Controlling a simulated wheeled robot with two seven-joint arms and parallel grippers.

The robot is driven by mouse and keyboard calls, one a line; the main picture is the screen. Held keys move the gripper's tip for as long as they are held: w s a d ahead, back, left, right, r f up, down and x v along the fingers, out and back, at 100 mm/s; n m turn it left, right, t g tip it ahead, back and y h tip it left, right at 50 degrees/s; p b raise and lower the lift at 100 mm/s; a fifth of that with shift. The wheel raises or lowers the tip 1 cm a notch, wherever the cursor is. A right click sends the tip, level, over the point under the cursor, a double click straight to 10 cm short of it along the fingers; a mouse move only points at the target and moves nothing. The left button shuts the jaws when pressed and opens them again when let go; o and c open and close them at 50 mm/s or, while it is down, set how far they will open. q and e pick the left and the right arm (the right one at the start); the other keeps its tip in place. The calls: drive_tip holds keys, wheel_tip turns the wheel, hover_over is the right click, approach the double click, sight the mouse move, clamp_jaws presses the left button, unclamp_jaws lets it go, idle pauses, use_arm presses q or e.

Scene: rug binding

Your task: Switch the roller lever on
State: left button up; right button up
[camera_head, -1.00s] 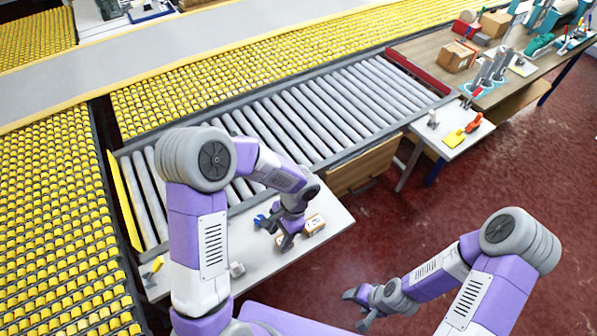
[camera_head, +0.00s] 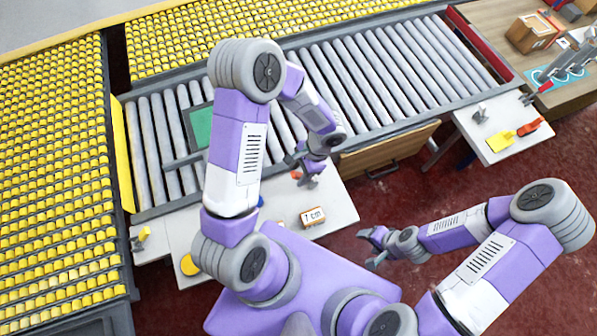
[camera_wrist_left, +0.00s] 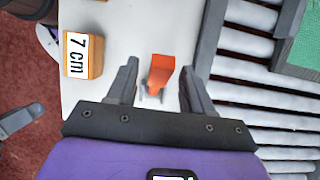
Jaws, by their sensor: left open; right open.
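A small orange lever-like piece (camera_wrist_left: 160,72) on a grey mount stands on the white table (camera_wrist_left: 135,30). In the left wrist view it sits between the two open fingers of my left gripper (camera_wrist_left: 158,88), apart from both. In the head view the orange piece (camera_head: 297,175) is partly hidden by my left gripper (camera_head: 301,170), which is over the near white table. My right gripper (camera_head: 370,251) is open and empty above the red floor. The roller conveyor (camera_head: 350,85) runs behind the table.
A block marked "7 cm" (camera_head: 313,216) lies on the near table. A yellow piece (camera_head: 144,234) stands at its left end. A green panel (camera_head: 201,127) is on the rollers. A second white table (camera_head: 500,150) at right holds yellow and red-orange items. A wooden drawer (camera_head: 385,155) sits below the conveyor.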

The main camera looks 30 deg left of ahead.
use_arm(q)
drive_tip(key=shift+s+a+f, duration=0.1)
drive_tip(key=shift+s+f, duration=0.05)
drive_tip(key=shift+f, duration=0.35)
drive_tip(key=shift+s+a+f, duration=0.1)
drive_tip(key=shift+s+f, duration=0.1)
drive_tip(key=shift+f, duration=0.05)
drive_tip(key=shift+w, duration=0.1)
clamp_jaws()
